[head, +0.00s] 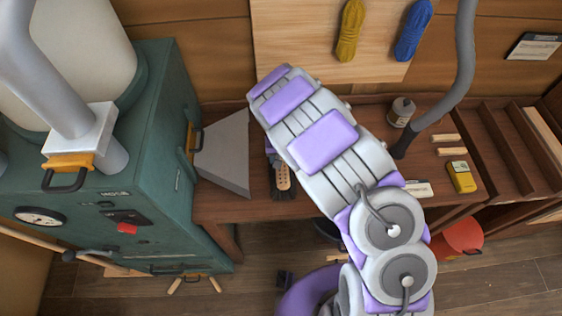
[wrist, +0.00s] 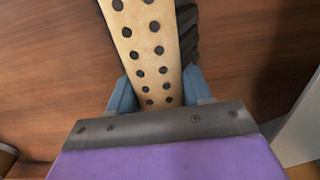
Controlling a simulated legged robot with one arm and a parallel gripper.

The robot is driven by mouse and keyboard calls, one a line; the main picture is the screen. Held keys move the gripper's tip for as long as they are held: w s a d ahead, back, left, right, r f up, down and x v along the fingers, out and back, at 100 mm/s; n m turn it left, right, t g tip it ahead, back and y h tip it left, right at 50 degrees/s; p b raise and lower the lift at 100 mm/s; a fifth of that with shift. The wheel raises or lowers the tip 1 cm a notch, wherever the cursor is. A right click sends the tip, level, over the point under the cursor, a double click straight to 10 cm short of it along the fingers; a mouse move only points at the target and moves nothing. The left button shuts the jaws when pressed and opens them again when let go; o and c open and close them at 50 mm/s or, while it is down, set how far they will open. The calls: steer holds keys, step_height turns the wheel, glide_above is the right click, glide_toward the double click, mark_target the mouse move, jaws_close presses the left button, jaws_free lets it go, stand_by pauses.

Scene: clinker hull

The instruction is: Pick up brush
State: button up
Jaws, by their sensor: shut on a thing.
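The brush (wrist: 148,45) has a tan wooden back with rows of dark dots and dark bristles showing along its right side. It runs from the top of the wrist view down between my fingers. In the head view the brush (head: 283,178) shows just left of my arm, over the wooden bench. My gripper (wrist: 160,92) has a blue-grey finger on each side of the brush and is shut on it. In the head view my arm mostly hides the gripper. I cannot tell whether the brush touches the bench.
A grey wedge-shaped piece (head: 226,155) stands left of the brush, beside a green machine (head: 150,150). On the bench (head: 235,207) to the right are a bottle (head: 401,112), a yellow device (head: 461,177) and wooden compartments (head: 507,150). A red bucket (head: 460,238) is below.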

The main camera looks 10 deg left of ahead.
mark_target(283, 181)
steer(key=shift+a+r, duration=0.1)
steer(key=shift+r, duration=0.05)
steer(key=shift+a+r, duration=0.2)
steer(key=shift+r, duration=0.35)
step_height(283, 181, up, 2)
steer(key=shift+w+a+r+p, duration=0.1)
steer(key=shift+a+r+p, duration=0.05)
steer(key=shift+p, duration=0.25)
steer(key=s+d, duration=0.1)
steer(key=s, duration=0.4)
steer(key=s+d+r, duration=0.1)
steer(key=s, duration=0.4)
steer(key=s+d, duration=0.1)
steer(key=s, duration=0.4)
steer(key=shift+s+d+r+p, duration=0.15)
steer(key=shift+s+d+p, duration=0.25)
